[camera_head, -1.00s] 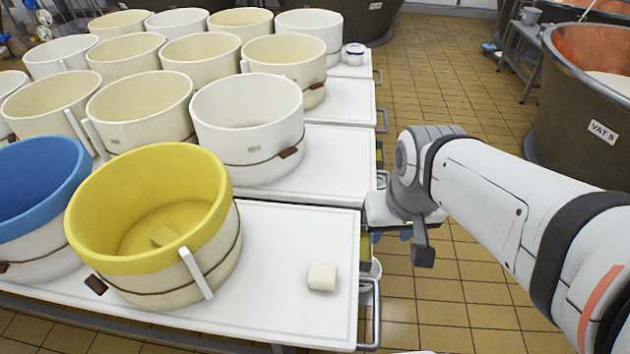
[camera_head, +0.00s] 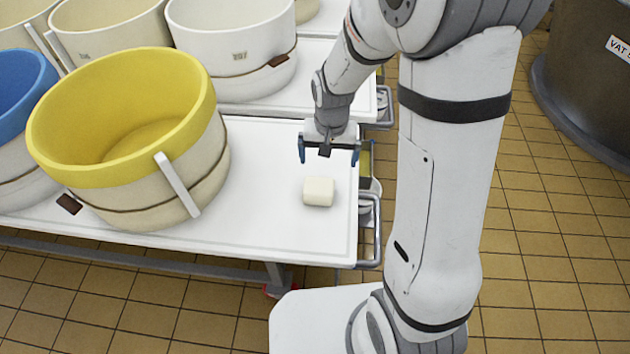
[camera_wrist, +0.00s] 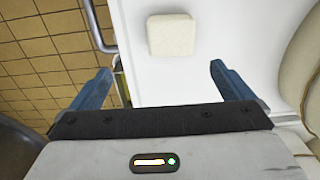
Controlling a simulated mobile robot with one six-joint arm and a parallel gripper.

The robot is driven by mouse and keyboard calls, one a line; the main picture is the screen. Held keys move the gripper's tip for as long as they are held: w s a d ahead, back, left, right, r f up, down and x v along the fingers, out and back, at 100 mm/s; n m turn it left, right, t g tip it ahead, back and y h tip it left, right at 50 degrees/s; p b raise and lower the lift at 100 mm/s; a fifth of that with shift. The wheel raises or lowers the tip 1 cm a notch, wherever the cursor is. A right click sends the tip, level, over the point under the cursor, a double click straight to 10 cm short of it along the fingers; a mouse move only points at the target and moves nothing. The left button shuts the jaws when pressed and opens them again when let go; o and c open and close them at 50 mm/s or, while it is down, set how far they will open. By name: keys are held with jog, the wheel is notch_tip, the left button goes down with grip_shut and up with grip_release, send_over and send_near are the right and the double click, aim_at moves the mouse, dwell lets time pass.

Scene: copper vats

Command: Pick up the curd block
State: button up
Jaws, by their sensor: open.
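The curd block (camera_head: 318,192) is a small cream-white block lying on the white table top (camera_head: 270,215), near its right edge. It also shows in the wrist view (camera_wrist: 172,35), ahead of the fingertips and between their lines. My gripper (camera_head: 328,155) is open and empty, with blue fingers spread wide. In the head view it is just behind the block, over the table's right part. In the wrist view my gripper (camera_wrist: 160,80) has clear space between its fingers, and the block is apart from them.
A large tub with a yellow rim (camera_head: 120,140) stands left of the block, and a blue-rimmed tub (camera_head: 20,90) beyond it. A white tub (camera_head: 232,50) stands behind. A metal rail (camera_head: 372,230) runs along the table's right end. The white surface around the block is clear.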

jog(key=b, duration=0.2)
send_over(319, 185)
notch_tip(319, 185, down, 8)
jog(key=shift+w+f, duration=0.1)
notch_tip(319, 185, down, 8)
jog(key=shift+r+b, duration=0.2)
jog(key=shift+b, duration=0.55)
jog(key=shift+c, duration=0.2)
jog(key=shift+r, duration=0.1)
jog(key=c, duration=1.2)
